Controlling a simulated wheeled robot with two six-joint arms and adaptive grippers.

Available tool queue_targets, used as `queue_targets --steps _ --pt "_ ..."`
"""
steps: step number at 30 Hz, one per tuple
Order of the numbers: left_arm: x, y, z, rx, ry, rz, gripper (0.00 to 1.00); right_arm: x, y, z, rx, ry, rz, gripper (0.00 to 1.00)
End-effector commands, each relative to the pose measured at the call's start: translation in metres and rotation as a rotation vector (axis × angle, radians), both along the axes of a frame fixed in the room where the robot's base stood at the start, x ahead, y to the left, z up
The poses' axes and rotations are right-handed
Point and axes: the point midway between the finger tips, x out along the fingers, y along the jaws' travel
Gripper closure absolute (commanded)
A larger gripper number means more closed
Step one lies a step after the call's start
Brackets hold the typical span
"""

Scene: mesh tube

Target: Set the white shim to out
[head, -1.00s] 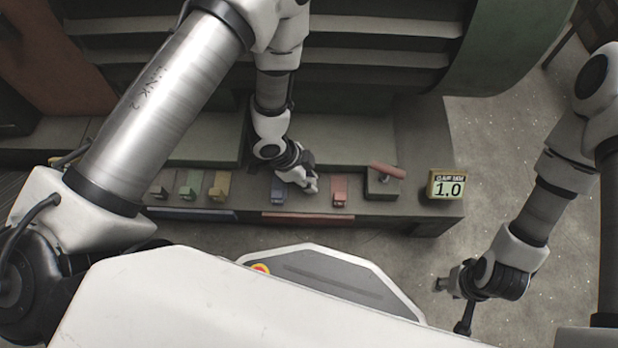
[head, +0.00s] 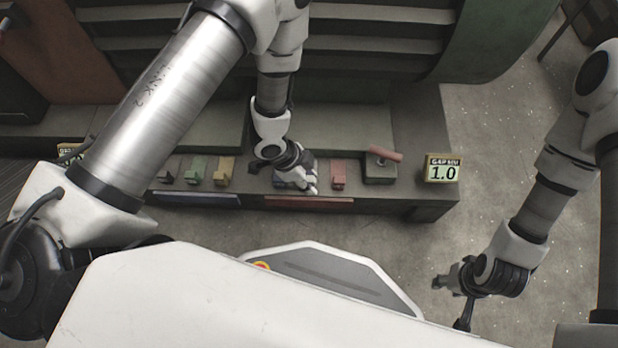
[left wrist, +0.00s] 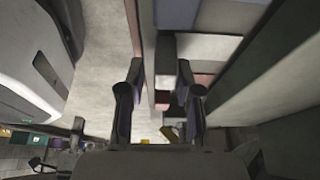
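I cannot tell surely which is the white shim. My left gripper (head: 302,181) is low over the row, left of the red shim, covering where a blue one sits. In the left wrist view its fingers (left wrist: 161,100) are apart, with reddish and pale surfaces beyond and between them; contact is unclear. My right gripper (head: 447,284) hangs over the floor, far from the shims.
The bench front carries a blue plate (head: 197,199) and a red plate (head: 308,204). A block with a red handle (head: 384,155) and a "1.0" card (head: 442,168) stand at the right. Slatted machinery rises behind.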

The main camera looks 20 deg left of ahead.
Motion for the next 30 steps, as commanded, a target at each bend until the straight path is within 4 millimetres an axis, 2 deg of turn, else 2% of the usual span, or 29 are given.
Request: queue_targets --steps 5,12,16,21,30 --pt "-0.001 0.008 0.021 0.001 -0.002 0.003 0.67 0.0 0.0 0.0 0.0 0.0 0.0 0.6" --pt "-0.008 0.031 0.078 0.0 -0.002 0.003 0.67 0.0 0.0 0.0 0.0 0.0 0.0 0.6" --pt "-0.011 0.04 0.1 -0.001 -0.002 0.002 0.67 0.0 0.0 0.0 0.0 0.0 0.0 0.6" --pt "-0.013 0.044 0.11 0.0 0.001 -0.001 0.67 0.0 0.0 0.0 0.0 0.0 0.0 0.6" --pt "-0.013 0.044 0.11 0.0 0.001 -0.001 0.67 0.0 0.0 0.0 0.0 0.0 0.0 0.6"
